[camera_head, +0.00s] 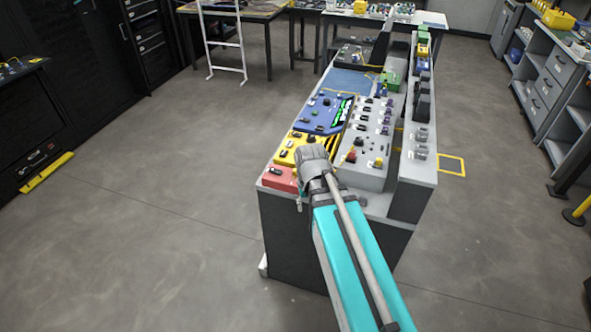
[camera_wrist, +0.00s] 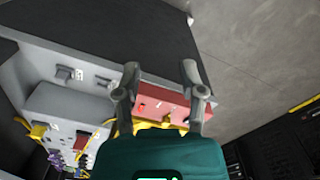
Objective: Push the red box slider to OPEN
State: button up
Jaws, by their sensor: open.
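The red box (camera_head: 280,180) sits at the near left corner of the bench top, and a small dark part (camera_head: 276,172) shows on its upper face. In the wrist view the red box (camera_wrist: 160,95) shows between and behind the fingers of my gripper (camera_wrist: 161,68). The two fingers are apart with nothing between them. I cannot tell whether they touch the box. The slider's setting is too small to read. In the head view my wrist covers the box's right side and hides most of the gripper.
A yellow box (camera_head: 288,150) stands just behind the red box, with a blue panel (camera_head: 322,113) farther back. A grey panel with switches (camera_head: 372,130) and a raised grey shelf (camera_head: 417,165) lie to the right.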

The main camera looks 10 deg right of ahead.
aim_at(295, 173)
jog(key=w+r+m+p, duration=0.2)
jog(key=w+m, duration=0.1)
jog(key=w, duration=0.9)
jog(key=w+d+r+m+p, duration=0.1)
jog(key=w+r+m+p, duration=0.1)
jog(key=w, duration=1)
jog(key=shift+d+r+m+p, duration=0.15)
jog(key=shift+r+m+p, duration=0.3)
jog(key=shift+r, duration=0.3)
jog(key=shift+f, duration=0.25)
notch_tip(295, 173, down, 13)
jog(key=b, duration=1.3)
jog(key=shift+f+b, duration=0.15)
jog(key=shift+b, duration=0.2)
grip_shut()
